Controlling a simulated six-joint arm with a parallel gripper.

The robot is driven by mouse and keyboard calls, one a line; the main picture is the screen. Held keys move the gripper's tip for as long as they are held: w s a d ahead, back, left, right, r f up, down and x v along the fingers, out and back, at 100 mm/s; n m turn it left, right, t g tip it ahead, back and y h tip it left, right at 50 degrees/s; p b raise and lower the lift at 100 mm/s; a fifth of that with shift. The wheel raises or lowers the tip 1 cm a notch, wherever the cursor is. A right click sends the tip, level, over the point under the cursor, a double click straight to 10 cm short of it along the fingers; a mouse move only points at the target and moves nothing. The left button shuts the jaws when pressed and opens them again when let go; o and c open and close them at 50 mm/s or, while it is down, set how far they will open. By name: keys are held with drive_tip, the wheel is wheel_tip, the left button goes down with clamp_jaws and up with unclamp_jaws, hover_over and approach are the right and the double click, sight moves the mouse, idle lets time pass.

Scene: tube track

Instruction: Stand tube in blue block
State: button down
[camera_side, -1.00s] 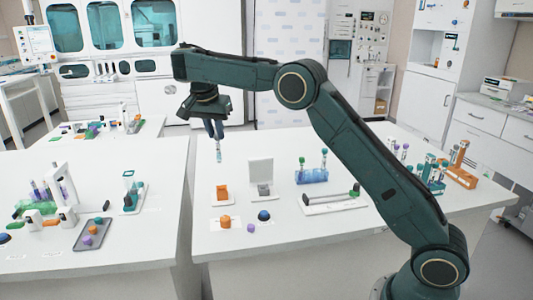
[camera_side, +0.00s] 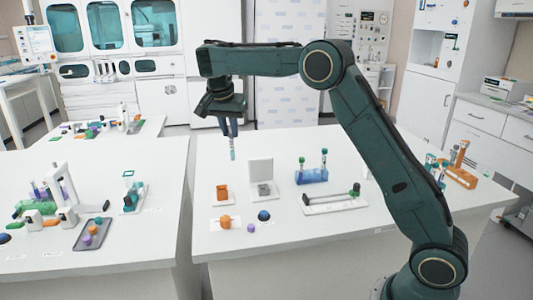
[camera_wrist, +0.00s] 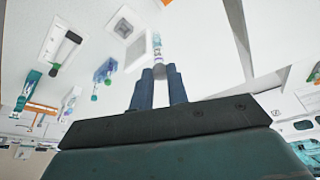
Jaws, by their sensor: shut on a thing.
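My gripper (camera_side: 230,134) is shut on a tube (camera_side: 232,152), which hangs below the fingers in the air over the back left of the right-hand table. In the wrist view the tube (camera_wrist: 157,46) sticks out beyond the fingertips (camera_wrist: 160,72). The translucent blue block (camera_side: 311,177) stands to the right of and lower than the gripper in the side view. Two capped tubes stand in it, one with a green cap (camera_side: 302,161) and one with a blue cap (camera_side: 324,156). The block (camera_wrist: 105,70) shows at the left in the wrist view.
A grey-white holder with an upright panel (camera_side: 260,171) stands between tube and block. A white tray with a dark bar (camera_side: 334,202) lies in front of the blue block. Orange, purple and blue pieces lie near the front.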

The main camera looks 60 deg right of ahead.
drive_tip(key=shift+s+d, duration=4.05)
drive_tip(key=shift+d, duration=1.55)
drive_tip(key=shift+s+d, duration=4)
drive_tip(key=shift+d, duration=1.55)
wheel_tip(320, 180, down, 6)
drive_tip(key=shift+f, duration=0.25)
drive_tip(key=shift+a+f, duration=0.1)
drive_tip(key=shift+f, duration=0.95)
